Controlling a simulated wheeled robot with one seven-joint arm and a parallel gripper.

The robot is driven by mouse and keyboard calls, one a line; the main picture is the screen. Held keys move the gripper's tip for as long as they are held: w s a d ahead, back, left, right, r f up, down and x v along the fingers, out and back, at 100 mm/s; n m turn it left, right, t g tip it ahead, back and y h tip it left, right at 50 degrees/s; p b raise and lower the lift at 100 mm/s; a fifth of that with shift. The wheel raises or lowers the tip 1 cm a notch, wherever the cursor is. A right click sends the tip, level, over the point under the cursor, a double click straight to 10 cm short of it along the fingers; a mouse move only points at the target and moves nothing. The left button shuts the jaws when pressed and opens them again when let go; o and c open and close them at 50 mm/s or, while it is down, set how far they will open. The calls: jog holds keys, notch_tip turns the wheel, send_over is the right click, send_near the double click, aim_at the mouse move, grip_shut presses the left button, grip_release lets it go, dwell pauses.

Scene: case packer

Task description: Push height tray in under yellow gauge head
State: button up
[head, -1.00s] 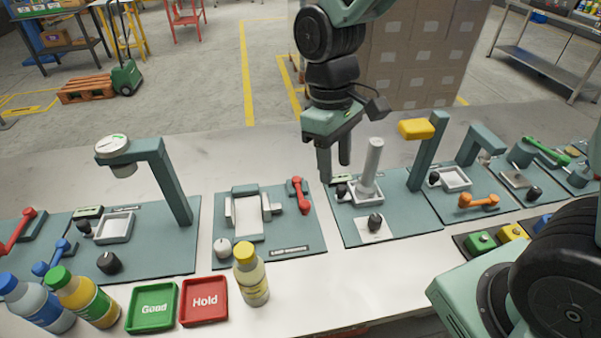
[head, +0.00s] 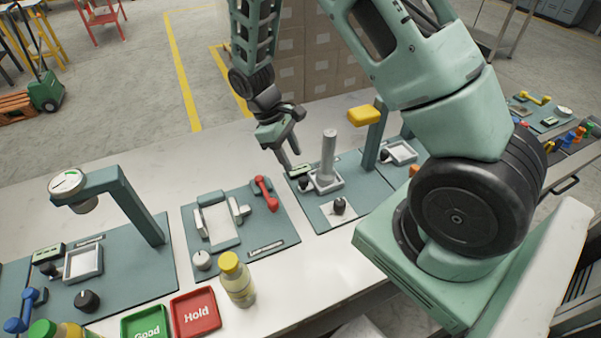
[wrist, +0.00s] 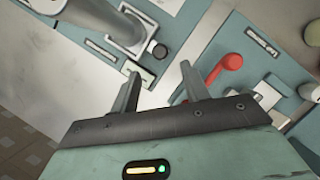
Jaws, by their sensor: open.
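The height tray (head: 313,187) is a small white tray on a teal base plate, with a tall grey cylinder (head: 329,155) standing in it. A black knob (head: 303,184) sits at its left side. The yellow gauge head (head: 364,115) is on a teal post to the right, and the tray is left of it, not under it. My gripper (head: 288,156) is open and empty, above and left of the tray. In the wrist view my gripper (wrist: 160,85) has spread fingers near the black knob (wrist: 157,49) and cylinder (wrist: 118,23).
A red handle (head: 265,193) lies on the plate to the left. Another black knob (head: 339,205) stands in front of the tray. A yellow-capped bottle (head: 238,280) and a red Hold tray (head: 196,313) are at the front. The bench behind the stations is clear.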

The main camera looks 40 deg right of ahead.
aim_at(303, 178)
jog(key=p+x, duration=0.1)
jog(key=x, duration=0.6)
jog(key=shift+s+d+f, duration=0.1)
jog(key=shift+f, duration=0.25)
grip_shut()
